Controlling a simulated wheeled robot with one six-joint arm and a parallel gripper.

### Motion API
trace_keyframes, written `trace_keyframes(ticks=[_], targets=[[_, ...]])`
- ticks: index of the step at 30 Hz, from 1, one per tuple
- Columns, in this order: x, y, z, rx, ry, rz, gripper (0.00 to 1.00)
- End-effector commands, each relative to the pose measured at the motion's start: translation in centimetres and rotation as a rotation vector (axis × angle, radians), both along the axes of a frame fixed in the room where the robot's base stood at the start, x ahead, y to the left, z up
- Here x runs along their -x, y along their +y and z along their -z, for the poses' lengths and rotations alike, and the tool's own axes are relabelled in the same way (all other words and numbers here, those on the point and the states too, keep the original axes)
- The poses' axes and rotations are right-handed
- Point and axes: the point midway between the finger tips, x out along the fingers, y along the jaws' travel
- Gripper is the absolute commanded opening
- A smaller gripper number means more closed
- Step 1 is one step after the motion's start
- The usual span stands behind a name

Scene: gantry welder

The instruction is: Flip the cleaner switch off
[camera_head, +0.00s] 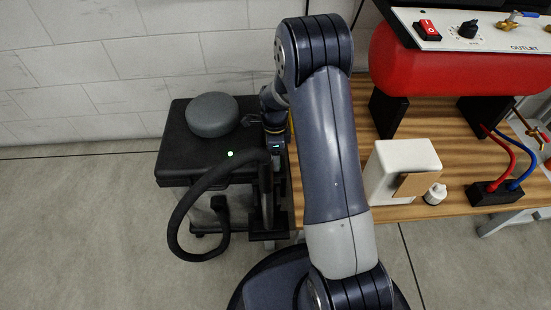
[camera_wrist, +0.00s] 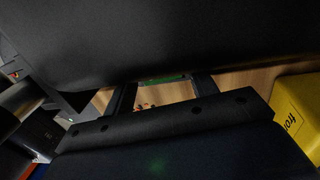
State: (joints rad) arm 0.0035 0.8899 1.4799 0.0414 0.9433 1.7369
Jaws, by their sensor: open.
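The cleaner appears to be the black boxy unit (camera_head: 180,140) left of the bench, with a grey round dome (camera_head: 212,115) on top and a black hose (camera_head: 180,215) looping down in front. A small green light (camera_head: 230,154) glows near its front edge. I cannot make out a switch lever on it. A large black surface (camera_wrist: 170,40) fills the top there, close by.
A wooden bench (camera_head: 385,115) stands at right with a white box (camera_head: 405,165), a small white bottle (camera_head: 435,194) and a red tank (camera_head: 440,75). The tank's panel has a red rocker switch (camera_head: 427,28). A yellow object (camera_wrist: 295,115) is close at right in the wrist view.

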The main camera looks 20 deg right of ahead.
Motion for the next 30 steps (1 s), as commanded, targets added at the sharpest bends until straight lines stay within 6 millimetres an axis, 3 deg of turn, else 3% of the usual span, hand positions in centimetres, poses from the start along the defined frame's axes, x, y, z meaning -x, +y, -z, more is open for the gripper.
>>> trace_keyframes(ticks=[10, 22, 30], targets=[[0.09, 0.03, 0.39, 0.000, 0.000, 0.000, 0.55], [0.09, 0.02, 0.38, 0.000, 0.000, -0.001, 0.23], [0.39, 0.07, 0.51, 0.017, -0.079, -0.002, 0.23]])
